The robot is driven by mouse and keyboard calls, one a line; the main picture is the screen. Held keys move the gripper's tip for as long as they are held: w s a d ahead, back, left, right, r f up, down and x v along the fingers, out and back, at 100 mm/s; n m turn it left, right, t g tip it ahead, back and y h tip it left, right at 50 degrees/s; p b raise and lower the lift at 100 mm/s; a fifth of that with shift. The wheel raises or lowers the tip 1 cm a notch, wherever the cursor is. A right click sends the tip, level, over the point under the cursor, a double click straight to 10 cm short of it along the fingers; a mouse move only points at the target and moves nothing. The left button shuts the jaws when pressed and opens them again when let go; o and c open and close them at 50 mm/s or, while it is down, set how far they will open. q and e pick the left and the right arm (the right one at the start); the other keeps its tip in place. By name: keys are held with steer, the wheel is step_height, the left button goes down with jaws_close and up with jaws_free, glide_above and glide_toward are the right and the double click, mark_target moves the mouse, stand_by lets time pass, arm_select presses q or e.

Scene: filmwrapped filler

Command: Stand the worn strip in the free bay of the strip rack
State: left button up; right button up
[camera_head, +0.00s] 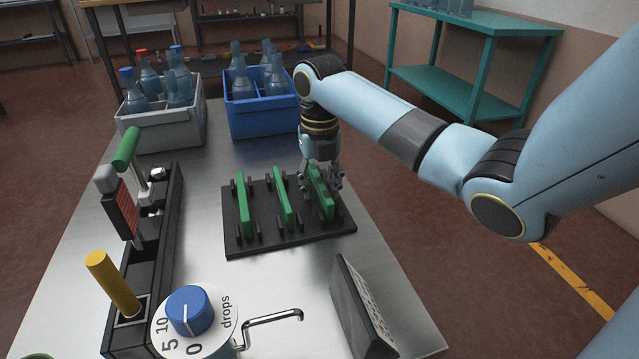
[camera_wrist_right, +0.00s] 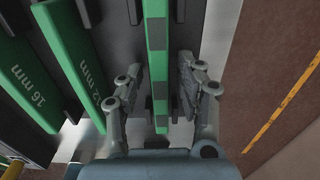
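The strip rack (camera_head: 261,241) is a dark plate with upright posts, in the middle of the table. A left green strip (camera_head: 243,207) and a middle green strip (camera_head: 284,203) stand in it. A third green strip (camera_head: 322,194) stands upright at the rack's right side. In the right wrist view this strip (camera_wrist_right: 157,40) has dark grey patches along its top edge, which may be wear. My right gripper (camera_head: 321,190) is open and points down around it. In the wrist view its fingers (camera_wrist_right: 157,92) have gaps on both sides of the strip. My left gripper is out of view.
A dark slotted block (camera_head: 362,315) stands front right. A black tool holder (camera_head: 160,240) with coloured handles runs along the left, with a blue-knobbed dial (camera_head: 189,311) in front. A grey crate (camera_head: 180,128) and a blue crate (camera_head: 262,119) hold bottles behind.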

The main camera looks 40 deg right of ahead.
mark_target(320, 180)
step_height(320, 180, up, 12)
steer(key=p, duration=0.3)
steer(key=shift+r+p, duration=0.15)
steer(key=shift+p, duration=0.15)
stand_by(0.5)
